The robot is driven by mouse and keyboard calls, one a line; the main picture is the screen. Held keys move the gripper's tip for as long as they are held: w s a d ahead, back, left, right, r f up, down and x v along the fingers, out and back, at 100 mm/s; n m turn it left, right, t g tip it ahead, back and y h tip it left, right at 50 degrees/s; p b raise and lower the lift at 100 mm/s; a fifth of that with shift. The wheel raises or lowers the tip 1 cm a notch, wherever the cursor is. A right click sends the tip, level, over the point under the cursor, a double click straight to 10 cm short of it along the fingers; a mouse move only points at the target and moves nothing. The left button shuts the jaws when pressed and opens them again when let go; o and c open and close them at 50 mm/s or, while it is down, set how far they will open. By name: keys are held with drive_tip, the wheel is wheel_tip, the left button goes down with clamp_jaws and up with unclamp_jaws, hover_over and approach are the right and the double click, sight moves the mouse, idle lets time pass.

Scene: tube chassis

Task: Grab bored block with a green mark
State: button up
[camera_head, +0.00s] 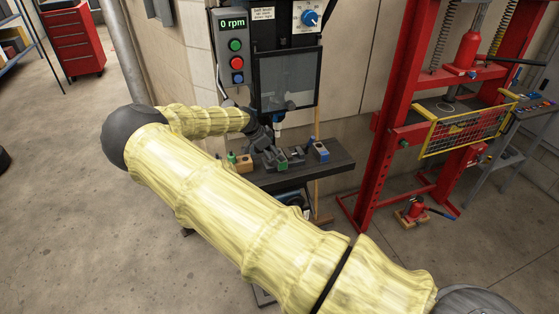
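My gripper (266,140) is a small dark shape at the end of my yellow-sleeved arm, above the left part of the drill press table (335,163). Its fingers are too small and dark to tell open from shut. Under and right of it sits a grey-green vise-like fixture (282,160). A small tan block (244,164) stands to its left, with a small green item (231,157) beside it. A grey block with a blue top (321,152) stands at the right. No block with a bore and a green mark can be made out for sure; my arm covers the table's front left.
The drill press has a control box (235,50) reading 0 rpm and a clear guard (288,80) above the table. A red shop press (390,120) stands to the right, with a red bottle jack (414,209) on the floor. A red tool cabinet (74,40) stands far left.

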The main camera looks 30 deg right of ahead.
drive_tip(key=shift+p+x, duration=0.75)
drive_tip(key=shift+x, duration=1.7)
drive_tip(key=shift+r, duration=0.1)
drive_tip(key=c, duration=1.2)
